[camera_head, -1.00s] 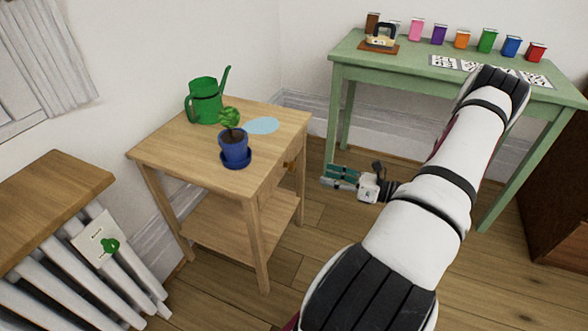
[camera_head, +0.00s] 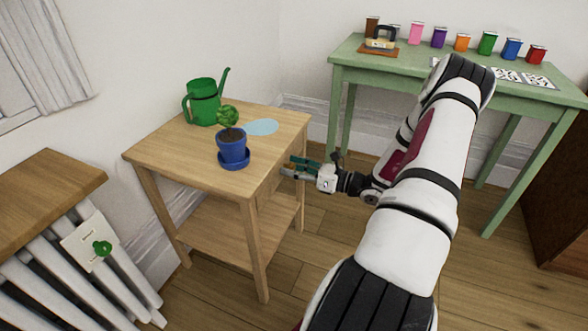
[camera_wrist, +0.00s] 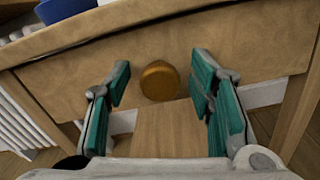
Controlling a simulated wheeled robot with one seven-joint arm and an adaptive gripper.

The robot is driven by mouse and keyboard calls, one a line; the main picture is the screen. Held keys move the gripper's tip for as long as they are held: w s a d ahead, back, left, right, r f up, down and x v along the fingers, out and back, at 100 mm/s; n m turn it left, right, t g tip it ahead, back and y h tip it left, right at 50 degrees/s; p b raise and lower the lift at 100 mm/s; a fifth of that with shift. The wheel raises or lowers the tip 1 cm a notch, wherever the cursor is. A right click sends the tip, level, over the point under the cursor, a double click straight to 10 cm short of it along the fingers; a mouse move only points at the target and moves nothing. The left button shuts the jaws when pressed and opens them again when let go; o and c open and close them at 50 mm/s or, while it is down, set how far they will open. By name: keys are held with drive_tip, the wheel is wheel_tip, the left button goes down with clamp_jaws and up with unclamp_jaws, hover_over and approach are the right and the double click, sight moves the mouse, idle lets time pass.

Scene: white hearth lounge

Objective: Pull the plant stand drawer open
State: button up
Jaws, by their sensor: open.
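The plant stand (camera_head: 178,146) is a light wooden table with a lower shelf, left of centre in the head view. Its drawer front (camera_wrist: 100,72) spans the wrist view and appears closed, with a round brass-coloured knob (camera_wrist: 160,81) on it. My gripper (camera_head: 286,168) is at the stand's right side in the head view. In the wrist view my gripper (camera_wrist: 160,90) is open, with one teal-padded finger on each side of the knob. The fingers look apart from the knob. The knob is hidden in the head view.
A blue potted plant (camera_head: 233,148) and a green watering can (camera_head: 203,102) stand on the top. A green table (camera_head: 400,75) with coloured containers is behind at right. A radiator (camera_head: 70,262) stands at left. Wooden floor (camera_head: 330,240) is clear before the stand.

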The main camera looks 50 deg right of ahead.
drive_tip(key=shift+c, duration=0.6)
clamp_jaws()
drive_tip(key=p+v, duration=0.3)
drive_tip(key=v, duration=2.2)
drive_tip(key=shift+s, duration=0.2)
drive_tip(key=shift+o, duration=0.6)
unclamp_jaws()
drive_tip(key=shift+r, duration=0.1)
drive_tip(key=v, duration=1.2)
